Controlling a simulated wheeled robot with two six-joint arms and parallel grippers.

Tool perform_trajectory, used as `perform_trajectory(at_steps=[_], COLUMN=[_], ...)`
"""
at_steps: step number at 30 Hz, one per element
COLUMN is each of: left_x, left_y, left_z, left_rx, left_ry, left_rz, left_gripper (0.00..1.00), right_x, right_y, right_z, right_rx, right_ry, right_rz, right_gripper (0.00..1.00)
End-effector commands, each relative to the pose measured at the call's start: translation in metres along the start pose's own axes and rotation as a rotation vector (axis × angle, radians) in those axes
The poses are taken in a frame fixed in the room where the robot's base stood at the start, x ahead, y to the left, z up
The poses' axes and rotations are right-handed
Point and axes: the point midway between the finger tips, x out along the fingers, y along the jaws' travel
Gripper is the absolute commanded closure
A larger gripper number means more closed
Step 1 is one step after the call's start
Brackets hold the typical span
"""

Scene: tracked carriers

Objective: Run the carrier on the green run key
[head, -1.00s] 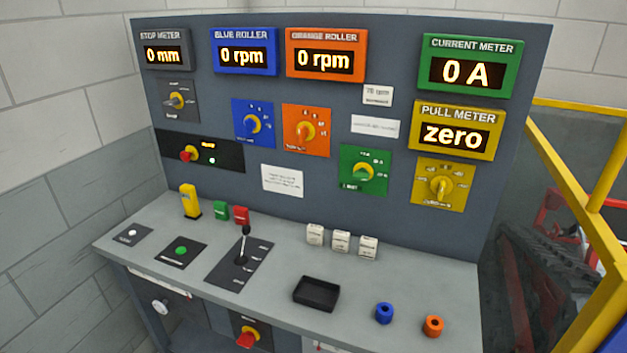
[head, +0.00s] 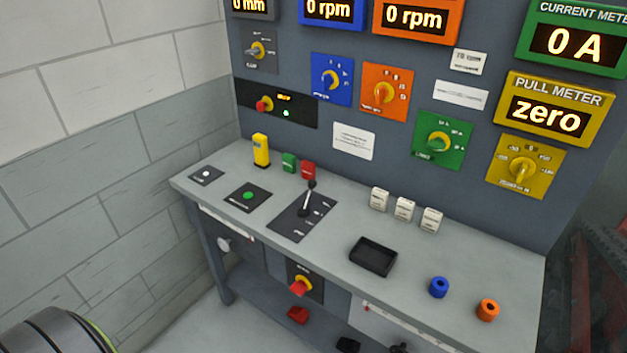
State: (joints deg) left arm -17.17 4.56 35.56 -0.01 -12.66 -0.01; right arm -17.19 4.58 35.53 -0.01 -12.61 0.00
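A small green block (head: 289,162) stands on the console's worktop beside a red block (head: 308,170). A round green button (head: 248,195) sits on a black plate to the left of a black lever (head: 308,198). I cannot tell which green item is the run key. The lever stands upright on its dark marked plate. The meters above read 0 rpm on the blue roller (head: 332,12) and orange roller (head: 416,17), 0 A on the current meter (head: 574,43) and zero on the pull meter (head: 548,113). Neither gripper is in view.
A yellow block (head: 261,150), white blocks (head: 404,208), a black tray (head: 373,256), a blue ring (head: 439,287) and an orange ring (head: 488,309) stand on the worktop. A red knob (head: 301,286) is below its front edge. A dark cylinder (head: 50,335) shows at bottom left.

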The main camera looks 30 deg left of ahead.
Motion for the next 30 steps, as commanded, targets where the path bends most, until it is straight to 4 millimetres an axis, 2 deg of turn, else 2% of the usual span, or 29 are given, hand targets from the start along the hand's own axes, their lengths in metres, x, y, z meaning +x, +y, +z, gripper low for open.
perform_trajectory(at_steps=[1, 7, 8, 30], left_x=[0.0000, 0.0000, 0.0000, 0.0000], left_y=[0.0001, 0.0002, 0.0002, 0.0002], left_z=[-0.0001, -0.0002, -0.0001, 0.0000], left_rx=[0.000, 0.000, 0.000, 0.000], left_ry=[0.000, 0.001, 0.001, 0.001], left_rz=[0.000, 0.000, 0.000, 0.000], left_gripper=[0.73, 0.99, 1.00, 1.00], right_x=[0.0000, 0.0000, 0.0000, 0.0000], right_y=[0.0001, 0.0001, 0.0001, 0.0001], right_z=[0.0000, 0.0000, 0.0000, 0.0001], right_rx=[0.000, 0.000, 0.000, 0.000], right_ry=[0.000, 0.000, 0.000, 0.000], right_rz=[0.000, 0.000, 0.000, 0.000], right_gripper=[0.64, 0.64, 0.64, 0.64])
